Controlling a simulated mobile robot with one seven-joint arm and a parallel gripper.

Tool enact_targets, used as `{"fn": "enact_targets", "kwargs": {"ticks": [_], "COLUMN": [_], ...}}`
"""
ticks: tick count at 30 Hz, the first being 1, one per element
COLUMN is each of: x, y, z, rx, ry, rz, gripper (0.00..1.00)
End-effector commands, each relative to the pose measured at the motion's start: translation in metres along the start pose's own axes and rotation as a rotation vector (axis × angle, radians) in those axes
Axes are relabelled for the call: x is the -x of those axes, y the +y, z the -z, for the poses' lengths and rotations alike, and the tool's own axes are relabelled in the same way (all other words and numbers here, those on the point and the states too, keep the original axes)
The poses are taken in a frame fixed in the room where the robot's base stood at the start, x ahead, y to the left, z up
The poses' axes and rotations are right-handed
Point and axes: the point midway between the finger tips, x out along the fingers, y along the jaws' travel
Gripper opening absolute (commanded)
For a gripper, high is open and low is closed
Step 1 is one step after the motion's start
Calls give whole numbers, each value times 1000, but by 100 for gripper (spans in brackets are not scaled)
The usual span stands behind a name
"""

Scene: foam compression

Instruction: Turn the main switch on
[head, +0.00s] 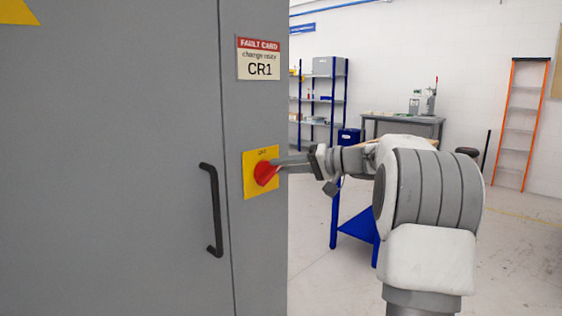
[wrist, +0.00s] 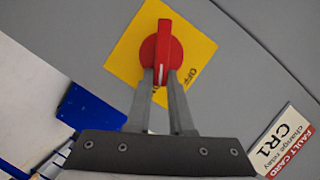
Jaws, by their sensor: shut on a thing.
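The main switch is a red rotary knob (head: 265,173) on a yellow plate (head: 249,187), on the front of the grey cabinet. "OFF" is printed near the plate's upper edge. My gripper (head: 279,166) reaches it from the right in the head view. In the wrist view, the red knob (wrist: 162,42) has its handle bar between my two fingers, and my gripper (wrist: 162,80) is shut on it. The white mark on the bar points toward my gripper's palm, aside from the "OFF" print.
The grey cabinet (head: 110,160) fills the left, with a black door handle (head: 214,210) left of the switch. A fault card (head: 258,59) reading CR1 is above the switch. Shelves (head: 318,100), a workbench (head: 400,122) and an orange ladder (head: 522,125) stand well behind.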

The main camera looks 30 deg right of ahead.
Motion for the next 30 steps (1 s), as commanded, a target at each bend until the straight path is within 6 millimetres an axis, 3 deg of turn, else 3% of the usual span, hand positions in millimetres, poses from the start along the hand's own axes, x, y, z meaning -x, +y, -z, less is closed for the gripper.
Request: {"fn": "enact_targets", "kwargs": {"ticks": [15,30], "x": [-1,-2], "y": [15,18], "z": [-3,-5], "rx": [-383,-502], "ry": [-1,-1], "rz": [158,207], "gripper": [0,0]}}
